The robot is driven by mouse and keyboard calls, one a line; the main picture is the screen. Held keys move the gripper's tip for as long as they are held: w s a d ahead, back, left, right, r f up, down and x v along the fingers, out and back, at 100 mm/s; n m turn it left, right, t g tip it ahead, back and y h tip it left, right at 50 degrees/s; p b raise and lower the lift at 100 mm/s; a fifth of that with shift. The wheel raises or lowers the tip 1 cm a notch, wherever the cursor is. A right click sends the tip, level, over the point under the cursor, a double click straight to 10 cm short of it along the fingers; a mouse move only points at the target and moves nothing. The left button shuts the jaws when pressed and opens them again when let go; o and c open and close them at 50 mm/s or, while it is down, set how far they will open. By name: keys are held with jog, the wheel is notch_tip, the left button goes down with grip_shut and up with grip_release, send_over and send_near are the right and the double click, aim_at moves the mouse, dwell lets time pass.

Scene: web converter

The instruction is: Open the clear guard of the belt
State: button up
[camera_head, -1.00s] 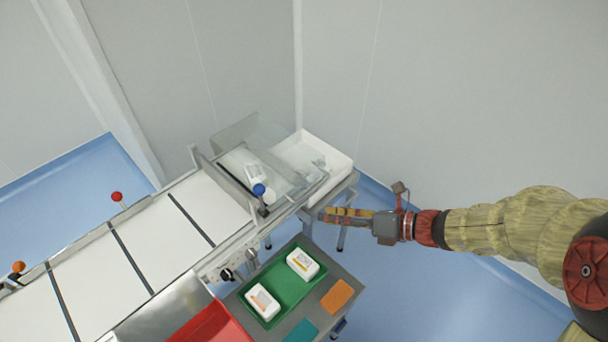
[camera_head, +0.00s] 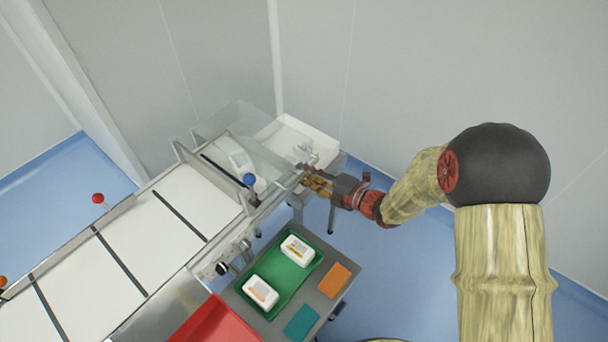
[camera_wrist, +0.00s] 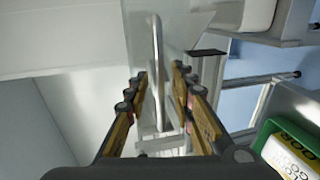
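The clear guard (camera_head: 262,160) is a see-through panel over the end of the belt (camera_head: 185,205), and it looks lowered. A white bottle shows through it. In the head view my gripper (camera_head: 310,178) is at the right edge of the guard, beside the white bin. In the wrist view my gripper (camera_wrist: 160,76) is open, with its two fingers apart. A pale upright bar, like a handle (camera_wrist: 157,45), shows between and beyond the fingertips. I cannot tell whether either finger touches it.
A blue-knobbed post (camera_head: 250,180) stands at the guard's near side. A white bin (camera_head: 300,128) is at the belt's end. A cart in front holds a green tray (camera_head: 270,300) with two white packs, an orange card (camera_head: 334,281) and a teal card (camera_head: 301,322). A red tray (camera_head: 215,325) is nearby.

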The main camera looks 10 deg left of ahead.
jog(key=shift+w+a+f, duration=0.1)
jog(key=shift+w+a, duration=0.1)
jog(key=shift+a, duration=0.15)
jog(key=shift+c, duration=0.3)
grip_shut()
dwell(0.5)
